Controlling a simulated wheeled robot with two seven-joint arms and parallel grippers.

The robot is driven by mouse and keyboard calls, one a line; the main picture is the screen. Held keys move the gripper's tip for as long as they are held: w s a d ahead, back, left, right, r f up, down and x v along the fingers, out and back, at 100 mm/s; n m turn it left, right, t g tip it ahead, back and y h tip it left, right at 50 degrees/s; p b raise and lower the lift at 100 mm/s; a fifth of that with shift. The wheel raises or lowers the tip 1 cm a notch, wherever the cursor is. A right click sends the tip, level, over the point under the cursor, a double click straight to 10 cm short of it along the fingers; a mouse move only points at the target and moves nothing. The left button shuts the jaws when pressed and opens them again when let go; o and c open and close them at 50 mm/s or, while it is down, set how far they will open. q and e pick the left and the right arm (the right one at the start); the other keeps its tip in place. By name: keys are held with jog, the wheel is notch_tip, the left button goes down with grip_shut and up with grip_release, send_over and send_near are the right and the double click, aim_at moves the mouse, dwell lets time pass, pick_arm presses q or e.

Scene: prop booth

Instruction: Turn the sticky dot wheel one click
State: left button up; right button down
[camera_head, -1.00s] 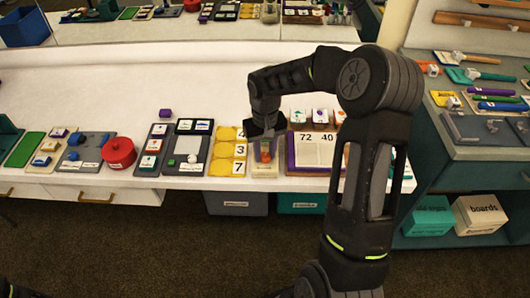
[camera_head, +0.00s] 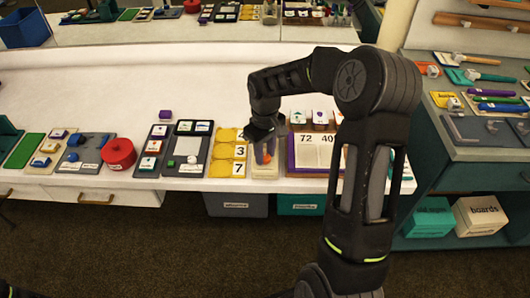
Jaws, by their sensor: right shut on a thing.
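The sticky dot wheel, a small orange piece (camera_head: 263,155), sits on a pale tray (camera_head: 264,171) near the front edge of the white counter, between the yellow number cards and the purple-edged board. My right gripper (camera_head: 263,142) points down over it from behind and is shut on its upper part. The jaws and my wrist hide the top of the wheel, so its exact turn position cannot be read. My left gripper is not in view.
Close on the left are the yellow number cards (camera_head: 226,153); close on the right is the board marked 72 and 40 (camera_head: 313,151), with white-topped blocks behind it. A red round pot (camera_head: 118,153) stands further left. The counter's back strip is clear.

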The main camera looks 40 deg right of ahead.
aim_at(265, 156)
jog(key=shift+w, duration=0.1)
jog(key=c, duration=1.1)
grip_release()
jog(key=shift+o, duration=0.2)
notch_tip(265, 156, up, 8)
jog(key=shift+f+b, duration=0.1)
jog(key=shift+b, duration=0.3)
